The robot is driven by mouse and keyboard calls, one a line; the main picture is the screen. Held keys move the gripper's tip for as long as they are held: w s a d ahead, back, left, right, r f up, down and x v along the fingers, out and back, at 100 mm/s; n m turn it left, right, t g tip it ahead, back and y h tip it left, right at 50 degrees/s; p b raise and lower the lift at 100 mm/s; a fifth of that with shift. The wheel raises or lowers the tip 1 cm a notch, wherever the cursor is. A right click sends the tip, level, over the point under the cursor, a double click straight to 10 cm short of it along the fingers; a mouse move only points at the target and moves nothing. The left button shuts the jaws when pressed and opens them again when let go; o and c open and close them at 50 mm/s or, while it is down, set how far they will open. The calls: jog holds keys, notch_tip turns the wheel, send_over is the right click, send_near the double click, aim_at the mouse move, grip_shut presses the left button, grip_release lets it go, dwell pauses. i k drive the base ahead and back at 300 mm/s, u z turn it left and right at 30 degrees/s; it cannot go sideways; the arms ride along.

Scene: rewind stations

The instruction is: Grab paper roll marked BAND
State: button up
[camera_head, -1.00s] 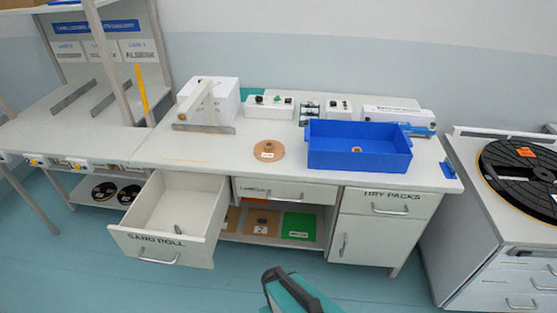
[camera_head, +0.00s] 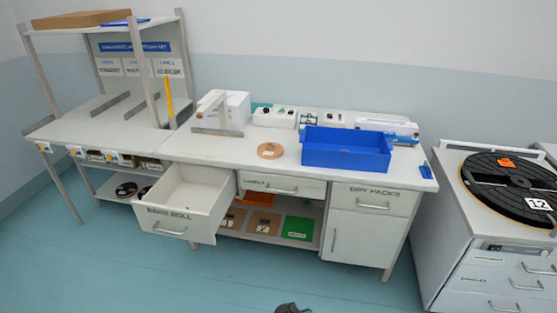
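A flat brown paper roll (camera_head: 270,150) with a small pale label lies on the white bench top, left of the blue bin. Its label is too small to read. The open drawer (camera_head: 180,221) below, at the bench's left, has lettering that looks like "BAND ROLL" or "SAND ROLL". The visible part of its inside looks empty; its near floor is hidden by the front panel. My gripper is not identifiable; only a dark tip of my arm shows at the bottom edge, well away from the bench.
The blue bin (camera_head: 345,153) stands on the bench right of the roll. A grey fixture (camera_head: 218,131) and a white box stand behind left. The open drawer juts into the floor space. A cabinet with a black reel (camera_head: 510,190) is at right. The floor (camera_head: 130,270) in front is clear.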

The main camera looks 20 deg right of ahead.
aim_at(266, 151)
jog(key=z, duration=0.2)
jog(key=k, duration=0.45)
jog(key=u, duration=0.95)
jog(key=i, duration=0.95)
